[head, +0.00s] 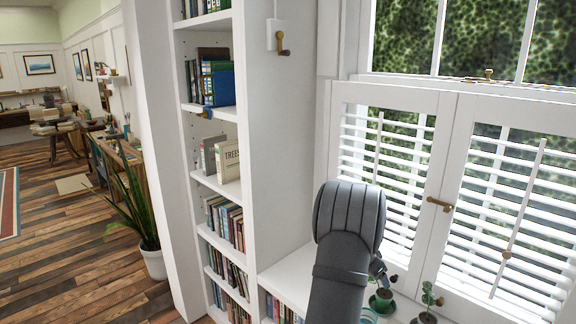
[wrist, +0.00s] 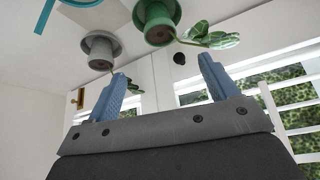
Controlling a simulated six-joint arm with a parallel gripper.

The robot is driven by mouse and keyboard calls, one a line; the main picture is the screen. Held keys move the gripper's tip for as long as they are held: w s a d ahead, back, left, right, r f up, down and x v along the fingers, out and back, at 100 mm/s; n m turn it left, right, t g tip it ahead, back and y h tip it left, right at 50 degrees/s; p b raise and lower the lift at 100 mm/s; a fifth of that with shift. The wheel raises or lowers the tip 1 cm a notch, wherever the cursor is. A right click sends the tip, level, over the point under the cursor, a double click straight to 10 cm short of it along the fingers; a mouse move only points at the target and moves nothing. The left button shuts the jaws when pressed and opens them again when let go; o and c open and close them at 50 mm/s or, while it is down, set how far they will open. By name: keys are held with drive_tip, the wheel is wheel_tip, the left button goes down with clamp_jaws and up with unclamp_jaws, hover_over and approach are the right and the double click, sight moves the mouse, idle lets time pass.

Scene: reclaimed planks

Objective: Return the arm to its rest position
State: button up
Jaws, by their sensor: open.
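My arm (head: 345,235) rises from the bottom of the head view in front of the white shelf top and the shuttered window. My gripper (wrist: 163,68) shows in the wrist view with its two blue fingers wide apart and nothing between them. In the head view only a small part of it (head: 380,270) shows beside my arm, close to the potted plants; the rest is hidden behind the arm.
A green pot (wrist: 158,22) with a seedling and a grey pot (wrist: 100,50) lie beyond the fingertips. A teal loop (wrist: 45,14) is near them. White shutters (head: 400,180) stand behind; a tall bookcase (head: 280,150) stands left.

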sight(385, 296)
drive_tip(key=x, duration=1.4)
drive_tip(key=shift+s+f, duration=0.1)
drive_tip(key=shift+f, duration=0.1)
wheel_tip(385, 296, up, 3)
drive_tip(key=shift+d+r, duration=0.1)
drive_tip(key=shift+r, duration=0.05)
drive_tip(key=s+d+r+m+g, duration=0.4)
drive_tip(key=s+d+r+m, duration=0.2)
drive_tip(key=s+r+m, duration=0.1)
drive_tip(key=shift+s+r+m+h, duration=0.25)
drive_tip(key=shift+s+m, duration=0.25)
drive_tip(key=shift+s, duration=0.85)
drive_tip(key=shift+d, duration=0.1)
